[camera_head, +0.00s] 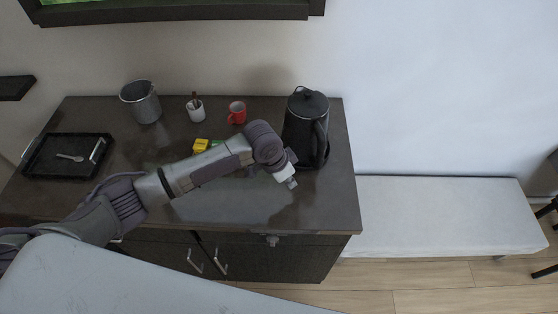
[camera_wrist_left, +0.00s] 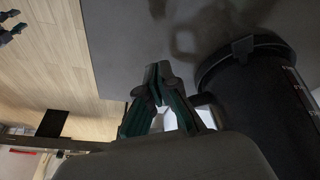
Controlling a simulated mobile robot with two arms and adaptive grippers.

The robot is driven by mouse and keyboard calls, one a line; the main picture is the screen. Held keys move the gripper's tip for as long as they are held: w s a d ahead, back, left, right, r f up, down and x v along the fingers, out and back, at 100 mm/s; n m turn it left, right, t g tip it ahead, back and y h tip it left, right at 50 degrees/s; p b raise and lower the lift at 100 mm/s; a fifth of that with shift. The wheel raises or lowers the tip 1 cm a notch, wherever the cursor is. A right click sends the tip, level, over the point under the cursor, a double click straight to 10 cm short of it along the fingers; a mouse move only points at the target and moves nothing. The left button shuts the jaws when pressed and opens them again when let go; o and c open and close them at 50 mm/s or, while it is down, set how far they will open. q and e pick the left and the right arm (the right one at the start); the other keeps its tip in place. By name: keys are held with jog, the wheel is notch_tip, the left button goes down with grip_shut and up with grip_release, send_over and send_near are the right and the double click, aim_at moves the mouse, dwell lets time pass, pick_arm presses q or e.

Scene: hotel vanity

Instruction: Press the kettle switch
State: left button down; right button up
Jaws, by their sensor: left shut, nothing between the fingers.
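The black kettle (camera_head: 299,125) stands upright near the right end of the dark cabinet top, its handle toward the front right. My left gripper (camera_head: 292,184) is in front of the kettle's base, low over the cabinet top, shut and empty. Whether the fingers touch the kettle cannot be told.
On the cabinet top (camera_head: 325,212) stand a metal bucket (camera_head: 142,103), a white cup (camera_head: 196,112), a red mug (camera_head: 237,112) and a yellow box (camera_head: 200,145). A black tray (camera_head: 50,172) with a spoon lies at the left. A white bench (camera_head: 440,215) is at the right.

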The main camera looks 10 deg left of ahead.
pick_arm(q)
jog(key=w+a+r+y, duration=0.1)
jog(key=w+a+r, duration=0.3)
jog(key=w+a, duration=0.3)
jog(key=shift+r+n, duration=0.3)
jog(key=b+x, duration=0.7)
jog(key=shift+b, duration=0.3)
